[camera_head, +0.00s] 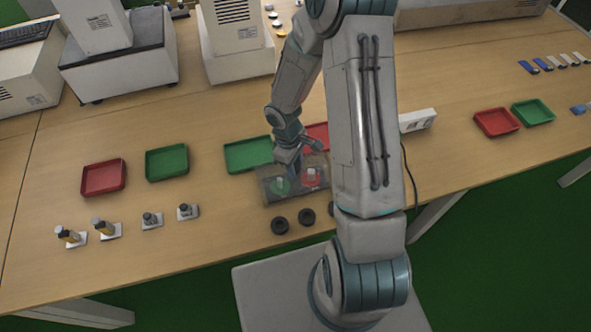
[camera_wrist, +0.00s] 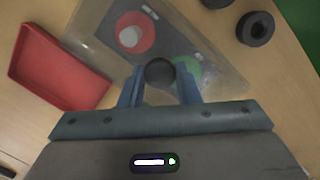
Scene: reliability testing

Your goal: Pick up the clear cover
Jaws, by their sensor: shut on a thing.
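The clear cover (camera_head: 268,186) is a see-through box over a dark panel with a green button (camera_head: 280,187) and a red button (camera_head: 309,179) in the head view. The cover also shows in the wrist view (camera_wrist: 205,48) with a dark round knob (camera_wrist: 159,72) on its top. My gripper (camera_head: 291,163) is above the cover. In the wrist view its blue fingers (camera_wrist: 159,90) are shut on the knob, one on each side. I cannot tell whether the cover rests on the table or is slightly raised.
Black rings (camera_head: 279,225) lie in front of the cover. A green tray (camera_head: 248,154) and a red tray (camera_wrist: 58,68) lie close behind it. Small stands with parts (camera_head: 104,229) are at the left. The table is bare between these and the cover.

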